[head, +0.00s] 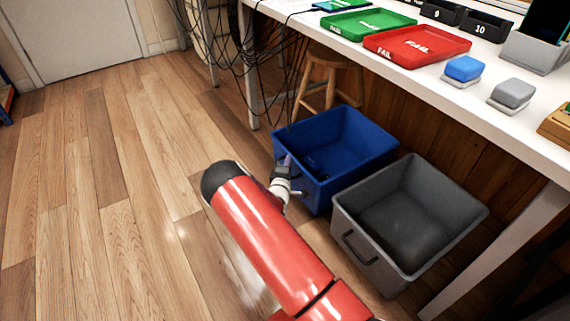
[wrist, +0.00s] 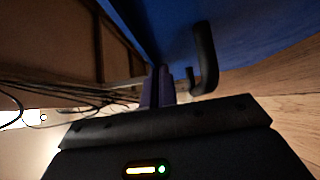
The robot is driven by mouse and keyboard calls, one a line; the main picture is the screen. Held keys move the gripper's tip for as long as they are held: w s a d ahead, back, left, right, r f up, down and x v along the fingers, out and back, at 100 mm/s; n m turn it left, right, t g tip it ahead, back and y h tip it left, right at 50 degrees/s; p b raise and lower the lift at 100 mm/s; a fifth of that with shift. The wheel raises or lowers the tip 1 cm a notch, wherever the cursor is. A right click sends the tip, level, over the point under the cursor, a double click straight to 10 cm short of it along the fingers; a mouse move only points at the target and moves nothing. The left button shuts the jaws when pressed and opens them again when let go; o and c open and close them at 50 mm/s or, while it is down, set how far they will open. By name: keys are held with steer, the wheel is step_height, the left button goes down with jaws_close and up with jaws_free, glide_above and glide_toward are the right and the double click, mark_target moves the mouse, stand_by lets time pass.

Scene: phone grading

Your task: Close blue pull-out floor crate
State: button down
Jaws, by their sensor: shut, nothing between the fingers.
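In the wrist view the crate's blue wall (wrist: 245,38) fills the upper right. A dark handle (wrist: 207,60) sticks out from it, just right of my fingers (wrist: 156,86). The fingers are shut and empty, beside the handle and not around it. I cannot tell whether they touch the crate.
A grey crate (head: 355,207) with a front handle stands right of the blue one, farther out. A wooden stool (head: 328,78) and hanging black cables (head: 283,50) are behind. The table (head: 430,88) holds green and red trays. The wood floor at left is clear.

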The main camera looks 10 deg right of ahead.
steer(key=shift+d+r, duration=0.15)
steer(key=shift+d, duration=0.25)
steer(key=p+v, duration=0.1)
steer(key=v, duration=0.7)
steer(key=s+d+r+m+g+h+p, duration=0.1)
steer(key=s+d+r+m+g+h, duration=0.15)
steer(key=r, duration=0.45)
steer(key=s+d+r+m+g+h+p, duration=0.1)
steer(key=s+d+r+m+g+h, duration=0.1)
steer(key=s+d+r+m+g, duration=0.3)
steer(key=s+d+r+m+g+h+p, duration=0.1)
steer(key=d+r+m+g+h, duration=0.15)
steer(key=r, duration=0.55)
steer(key=s+d+r+m+g+y+p, duration=0.1)
steer(key=s+r+m+g+y, duration=0.3)
steer(key=s+r, duration=0.55)
steer(key=s+a+r+t+y+p, duration=0.1)
steer(key=s+a+r+y+p, duration=0.1)
steer(key=s+a+r+y, duration=0.3)
steer(key=s+a+r+n+t+y+p, duration=0.1)
steer(key=s+a+r+y, duration=0.5)
steer(key=s, duration=0.7)
steer(key=a+r+t+p, duration=0.1)
steer(key=a, duration=0.1)
steer(key=shift+s+a, duration=0.35)
steer(key=shift+s, duration=0.05)
